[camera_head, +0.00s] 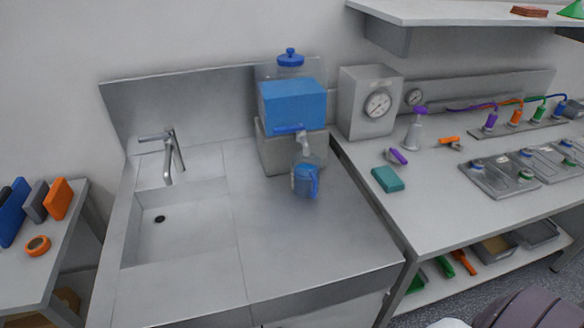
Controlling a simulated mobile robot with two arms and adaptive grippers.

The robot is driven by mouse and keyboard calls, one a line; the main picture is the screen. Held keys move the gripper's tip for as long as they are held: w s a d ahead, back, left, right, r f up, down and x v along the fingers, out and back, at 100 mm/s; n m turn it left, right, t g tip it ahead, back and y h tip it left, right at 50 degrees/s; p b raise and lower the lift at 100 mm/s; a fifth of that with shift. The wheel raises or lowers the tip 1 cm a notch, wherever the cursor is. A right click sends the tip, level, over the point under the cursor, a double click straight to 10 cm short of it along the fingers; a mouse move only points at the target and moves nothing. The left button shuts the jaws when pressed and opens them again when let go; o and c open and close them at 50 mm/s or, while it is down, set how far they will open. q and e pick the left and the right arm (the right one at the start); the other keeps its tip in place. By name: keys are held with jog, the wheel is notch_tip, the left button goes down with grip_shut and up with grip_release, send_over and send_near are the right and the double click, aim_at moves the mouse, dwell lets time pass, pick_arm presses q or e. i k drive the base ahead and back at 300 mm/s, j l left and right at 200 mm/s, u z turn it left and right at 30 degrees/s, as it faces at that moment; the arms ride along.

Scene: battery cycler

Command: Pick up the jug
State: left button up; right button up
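The jug (303,181) is small, translucent and blue, with a blue handle facing front right. It stands upright on the steel counter (285,235), directly in front of a blue water dispenser (292,105). The dispenser's grey spout (304,146) hangs just above the jug's top. I cannot tell whether the jug holds liquid. Neither of my grippers is in view.
A sink (180,225) with a tap (168,155) lies left of the jug. The counter in front of the jug is clear. The right bench (425,205) carries a gauge box (370,102), a spray bottle (415,128) and a teal block (387,179).

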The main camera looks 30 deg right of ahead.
aim_at(305, 170)
jog(key=l+u, duration=0.15)
jog(key=l, duration=0.35)
jog(key=k+l+u, duration=0.1)
jog(key=l, duration=0.4)
jog(key=k+l+u, duration=0.15)
jog(key=l, duration=0.3)
